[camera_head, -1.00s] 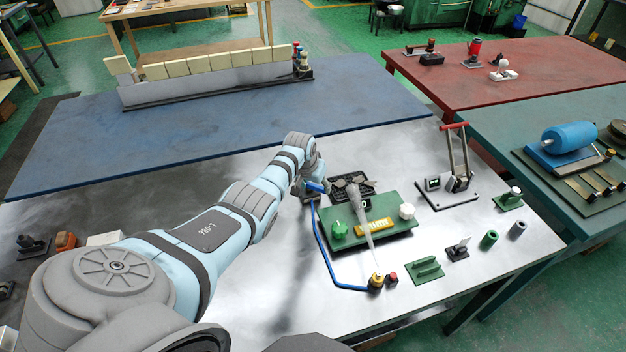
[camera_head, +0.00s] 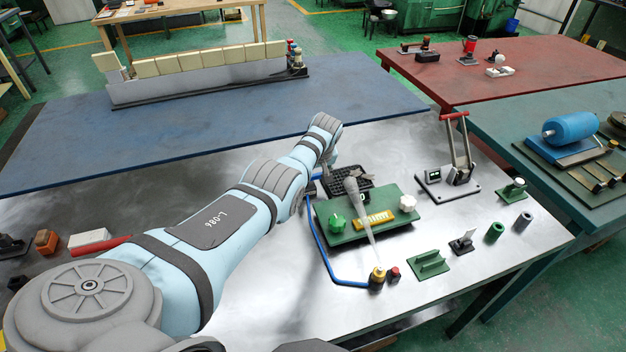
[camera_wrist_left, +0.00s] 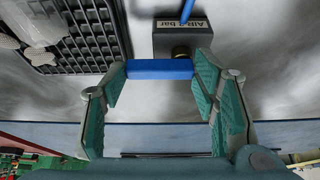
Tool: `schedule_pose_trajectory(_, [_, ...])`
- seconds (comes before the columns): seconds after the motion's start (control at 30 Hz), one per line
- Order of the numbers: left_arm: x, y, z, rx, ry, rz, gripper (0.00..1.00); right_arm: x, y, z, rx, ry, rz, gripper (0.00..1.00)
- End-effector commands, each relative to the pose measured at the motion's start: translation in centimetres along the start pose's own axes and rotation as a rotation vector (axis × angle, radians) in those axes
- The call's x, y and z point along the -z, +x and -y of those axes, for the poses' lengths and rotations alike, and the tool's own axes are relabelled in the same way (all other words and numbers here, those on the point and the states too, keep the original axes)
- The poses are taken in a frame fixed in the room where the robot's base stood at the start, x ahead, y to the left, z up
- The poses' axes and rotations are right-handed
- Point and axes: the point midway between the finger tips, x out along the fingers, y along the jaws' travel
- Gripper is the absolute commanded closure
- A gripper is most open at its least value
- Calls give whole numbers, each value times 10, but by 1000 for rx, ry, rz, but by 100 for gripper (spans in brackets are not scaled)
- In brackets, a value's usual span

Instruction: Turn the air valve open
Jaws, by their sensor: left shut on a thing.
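The air valve is a dark block (camera_wrist_left: 180,36) labelled "AIR 2 bar" in the left wrist view, with a brass fitting and a blue lever (camera_wrist_left: 160,69). The lever lies crosswise in that view, at right angles to the blue hose at the block's top. My left gripper (camera_wrist_left: 160,74) has its green-padded fingers on both ends of the lever and is shut on it. In the head view my left gripper (camera_head: 326,182) is at the valve, behind the green fixture, and my wrist hides most of the lever. My right gripper is not in view.
The blue hose (camera_head: 326,250) runs along the green fixture (camera_head: 350,235) to a brass fitting (camera_head: 377,277). A black grid mat (camera_head: 350,180) and a grey tapering tool (camera_head: 358,205) are close to the gripper. A lever press (camera_head: 455,165) stands farther right.

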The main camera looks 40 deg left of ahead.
Motion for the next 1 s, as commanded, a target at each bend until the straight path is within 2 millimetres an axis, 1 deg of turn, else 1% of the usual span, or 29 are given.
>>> schedule_pose_trajectory(0.1, [1, 0, -1, 6, -18, -2, 74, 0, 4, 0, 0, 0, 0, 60])
schedule_pose_trajectory(0.53, [2, -1, -1, 9, -27, -1, 74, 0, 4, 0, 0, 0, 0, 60])
schedule_pose_trajectory(0.57, [2, -1, -1, 9, -27, -1, 43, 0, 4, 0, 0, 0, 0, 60])
schedule_pose_trajectory(0.6, [2, -1, -1, 9, -27, -1, 36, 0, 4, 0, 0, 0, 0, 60])
schedule_pose_trajectory(0.67, [1, -1, 0, 10, -26, 0, 27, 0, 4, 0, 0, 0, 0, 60])
schedule_pose_trajectory(1.0, [1, -1, 0, 11, -25, 1, 26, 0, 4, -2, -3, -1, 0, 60])
